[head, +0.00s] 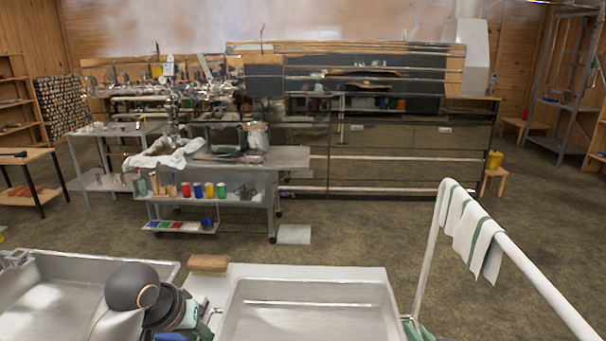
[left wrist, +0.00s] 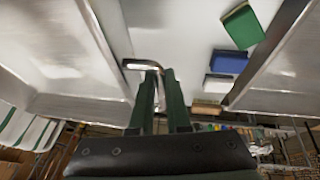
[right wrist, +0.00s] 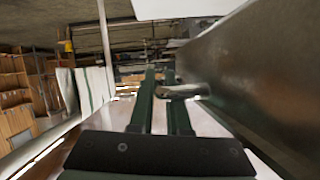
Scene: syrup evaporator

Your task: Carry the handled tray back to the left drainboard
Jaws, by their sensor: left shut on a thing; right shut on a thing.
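The handled tray (head: 310,279) is a wide metal pan at the bottom middle of the head view. Its near side is cut off. It also shows in the left wrist view (left wrist: 60,50) and as a large wall in the right wrist view (right wrist: 265,75). My left gripper (head: 208,313) is shut on its left handle (left wrist: 140,65). My right gripper (head: 415,324) is shut on its right handle (right wrist: 180,90). The tray looks level over a pale drainboard (head: 225,280). I cannot tell whether it touches it.
A metal basin (head: 70,263) lies left of the tray. A wooden brush (head: 208,264), a blue sponge (left wrist: 229,60) and a green sponge (left wrist: 242,25) lie between them. A rail (head: 545,275) with a striped towel (head: 470,230) stands at right. A loaded cart (head: 240,180) stands beyond open floor.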

